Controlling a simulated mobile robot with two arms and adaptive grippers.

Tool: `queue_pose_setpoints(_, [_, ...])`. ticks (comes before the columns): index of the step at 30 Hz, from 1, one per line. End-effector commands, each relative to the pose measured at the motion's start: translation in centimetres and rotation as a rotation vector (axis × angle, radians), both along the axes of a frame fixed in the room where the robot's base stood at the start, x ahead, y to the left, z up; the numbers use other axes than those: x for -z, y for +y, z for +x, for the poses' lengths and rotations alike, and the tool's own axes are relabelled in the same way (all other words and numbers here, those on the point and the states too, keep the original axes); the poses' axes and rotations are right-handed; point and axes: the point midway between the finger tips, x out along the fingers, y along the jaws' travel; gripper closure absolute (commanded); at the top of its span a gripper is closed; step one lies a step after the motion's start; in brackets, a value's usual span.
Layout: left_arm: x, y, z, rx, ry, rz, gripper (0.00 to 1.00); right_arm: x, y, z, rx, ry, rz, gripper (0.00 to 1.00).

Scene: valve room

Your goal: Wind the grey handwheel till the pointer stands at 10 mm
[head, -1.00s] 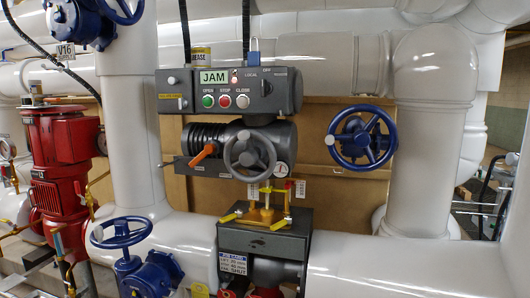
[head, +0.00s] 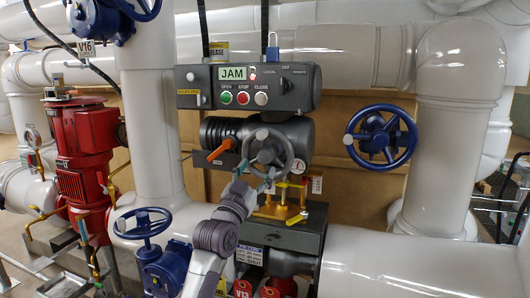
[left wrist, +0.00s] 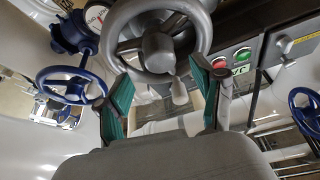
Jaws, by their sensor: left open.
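The grey handwheel (head: 268,155) is on the front of the valve drive in the head view. It fills the top middle of the left wrist view (left wrist: 157,52). My left gripper (head: 254,181) is at the wheel's lower left edge, open, with teal finger pads. In the left wrist view its open, empty fingers (left wrist: 161,92) stand apart just below the rim; I cannot tell if they touch it. A brass yoke (head: 277,207) stands below the wheel, with a small white plate (head: 316,185) beside it. The pointer and any mm reading are too small to make out. My right gripper is out of view.
Above the wheel is a control box (head: 250,87) with a "JAM" display and green, red and white buttons. An orange lever (head: 221,150) sits left of the wheel. Blue handwheels stand right (head: 380,137) and lower left (head: 143,224). White pipes surround the drive.

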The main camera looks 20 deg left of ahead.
Motion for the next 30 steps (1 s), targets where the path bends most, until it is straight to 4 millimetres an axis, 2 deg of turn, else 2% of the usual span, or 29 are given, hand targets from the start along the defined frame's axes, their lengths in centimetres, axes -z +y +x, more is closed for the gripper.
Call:
queue_pose_setpoints(1, [-0.8, -0.1, 1.1, 0.0, 0.001, -0.001, 0.32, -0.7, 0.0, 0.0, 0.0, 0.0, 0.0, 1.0])
queue_pose_setpoints(3, [-1.3, -0.3, 2.3, 0.0, 0.001, -0.001, 0.32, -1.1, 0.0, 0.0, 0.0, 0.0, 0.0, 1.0])
queue_pose_setpoints(9, [-2.0, -0.5, 4.6, 0.0, 0.0, -0.001, 0.32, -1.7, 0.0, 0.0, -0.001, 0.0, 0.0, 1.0])
queue_pose_setpoints(14, [-2.2, -0.6, 5.4, 0.0, 0.001, 0.0, 0.32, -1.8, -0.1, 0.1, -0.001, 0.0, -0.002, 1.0])
queue_pose_setpoints(22, [-2.2, -0.6, 5.4, -0.001, 0.0, 0.0, 0.32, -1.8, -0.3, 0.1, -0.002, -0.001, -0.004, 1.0])
queue_pose_setpoints(30, [-2.1, -0.6, 5.4, -0.001, 0.001, 0.0, 0.77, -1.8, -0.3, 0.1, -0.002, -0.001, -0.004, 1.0])
